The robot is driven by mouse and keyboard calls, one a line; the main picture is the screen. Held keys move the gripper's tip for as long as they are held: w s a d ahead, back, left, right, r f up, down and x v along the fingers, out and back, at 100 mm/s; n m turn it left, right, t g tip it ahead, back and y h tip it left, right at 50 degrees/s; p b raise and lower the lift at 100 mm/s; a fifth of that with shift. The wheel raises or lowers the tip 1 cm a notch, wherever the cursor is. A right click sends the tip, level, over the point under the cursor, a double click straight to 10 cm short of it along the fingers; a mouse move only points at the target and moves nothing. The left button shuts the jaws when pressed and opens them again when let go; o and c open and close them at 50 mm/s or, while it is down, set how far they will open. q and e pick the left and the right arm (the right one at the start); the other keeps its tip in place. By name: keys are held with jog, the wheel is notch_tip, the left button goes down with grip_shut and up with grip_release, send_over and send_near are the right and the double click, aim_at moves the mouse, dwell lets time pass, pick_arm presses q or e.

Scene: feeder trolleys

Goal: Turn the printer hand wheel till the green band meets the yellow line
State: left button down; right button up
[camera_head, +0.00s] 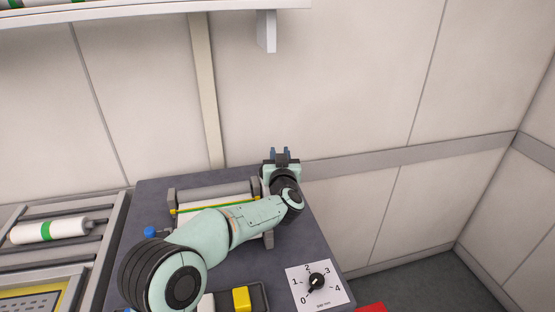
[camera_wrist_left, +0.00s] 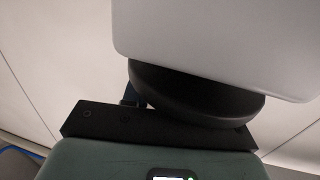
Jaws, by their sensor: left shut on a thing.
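The printer (camera_head: 172,194) is a roller unit between grey end plates on the dark table. A thin green band (camera_head: 232,206) runs along its roller, with yellow beside it; my arm partly covers them, and I cannot tell whether band and line meet. My left gripper (camera_head: 280,152) is at the printer's far right end, shut, its fingertips pointing toward the wall. The hand wheel is hidden behind my gripper in the head view. In the left wrist view a dark round part (camera_wrist_left: 195,98), which looks like the hand wheel, is close beyond my gripper's black base. My right gripper is not in view.
A numbered dial (camera_head: 316,282) lies at the table's front right, with a yellow block (camera_head: 241,299) to its left. A blue knob (camera_head: 150,231) is left of the printer. A white roll with a green band (camera_head: 48,231) lies on the left trolley. A wall stands close behind.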

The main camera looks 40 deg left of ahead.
pick_arm(q)
jog(key=shift+d+f+m+t+h+b, duration=0.1)
jog(key=shift+m+t+h+b, duration=0.3)
jog(key=shift+h, duration=0.1)
jog(key=shift+d+f+m+t+h+b, duration=0.1)
jog(key=shift+m+t+h+b, duration=0.2)
jog(key=shift+m+h+b, duration=0.15)
jog(key=shift+d+r+m+t+h, duration=0.15)
jog(key=shift+m+t+h, duration=0.2)
jog(key=shift+h, duration=0.3)
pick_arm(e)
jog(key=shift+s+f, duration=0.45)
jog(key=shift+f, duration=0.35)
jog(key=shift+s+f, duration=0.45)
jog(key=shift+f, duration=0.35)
pick_arm(q)
jog(key=c, duration=1)
grip_release()
jog(key=shift+r, duration=0.15)
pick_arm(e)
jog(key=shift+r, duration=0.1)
